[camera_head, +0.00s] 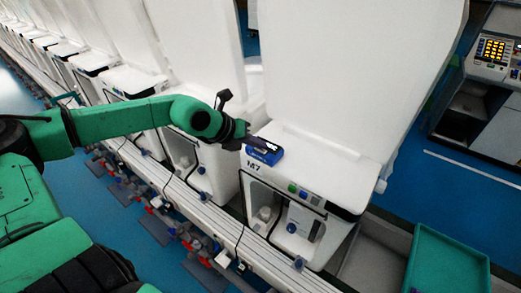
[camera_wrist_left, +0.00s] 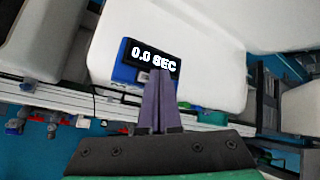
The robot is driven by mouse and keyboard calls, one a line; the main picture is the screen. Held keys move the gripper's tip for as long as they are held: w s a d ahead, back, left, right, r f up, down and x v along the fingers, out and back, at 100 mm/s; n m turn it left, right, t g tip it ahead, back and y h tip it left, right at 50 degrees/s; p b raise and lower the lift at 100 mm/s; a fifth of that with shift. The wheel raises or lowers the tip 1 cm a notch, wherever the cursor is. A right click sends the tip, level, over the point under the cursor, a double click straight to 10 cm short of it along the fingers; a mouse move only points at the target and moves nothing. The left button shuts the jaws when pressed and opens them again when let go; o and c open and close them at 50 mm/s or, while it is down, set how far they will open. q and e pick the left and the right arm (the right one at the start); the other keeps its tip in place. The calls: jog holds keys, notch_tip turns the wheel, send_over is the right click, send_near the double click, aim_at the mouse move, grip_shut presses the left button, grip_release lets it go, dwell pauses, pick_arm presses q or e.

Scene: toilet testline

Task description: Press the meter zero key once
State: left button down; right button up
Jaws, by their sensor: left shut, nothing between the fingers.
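The meter (camera_head: 264,155) is a small blue box on the white top of station M7. In the left wrist view the meter (camera_wrist_left: 126,73) has a black display (camera_wrist_left: 152,58) reading "0.0 SEC". A small pale key (camera_wrist_left: 143,76) shows below the display, just left of the fingertips. My left gripper (camera_head: 246,139) is shut and empty, with its fingertips over the meter. In the left wrist view the shut fingers (camera_wrist_left: 160,78) overlap the lower part of the meter beside the key. I cannot tell whether they touch it. My right gripper is not in view.
The white station (camera_head: 330,180) has a tall upright white panel behind the meter and coloured buttons (camera_head: 303,194) on its front edge. A line of similar stations runs to the far left. A green tray (camera_head: 448,262) is at the lower right. A console (camera_head: 494,50) stands at the upper right.

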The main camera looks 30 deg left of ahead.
pick_arm(q)
jog(key=shift+f+b, duration=0.2)
jog(key=shift+b, duration=0.15)
jog(key=shift+r, duration=0.1)
dwell(0.5)
jog(key=shift+r+p, duration=0.3)
jog(key=shift+r, duration=0.4)
notch_tip(320, 180, up, 5)
jog(key=shift+p, duration=1.15)
